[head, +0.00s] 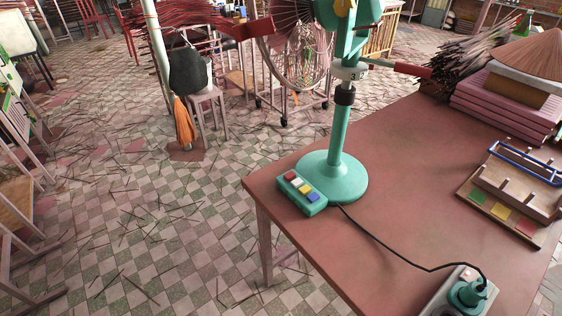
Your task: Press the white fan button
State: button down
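A teal button box (302,194) lies on the near left part of the red-brown table (385,245), against the round base of a teal stand (333,178). Its top carries a row of coloured buttons: red, the white button (297,183), yellow and blue. The white button sits between the red and the yellow one, and nothing covers it. The stand's pole rises out of the top of the view, so its top is cut off. My gripper is not in view.
A black cord runs from the box to a teal plug (467,293) in a socket block at the table's front. A wooden rack (515,192), pink stacked boxes (505,105) and a straw hat (535,55) occupy the right side. Tiled floor left of the table holds scattered sticks.

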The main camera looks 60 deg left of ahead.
aim_at(296, 184)
jog(key=u, duration=1.3)
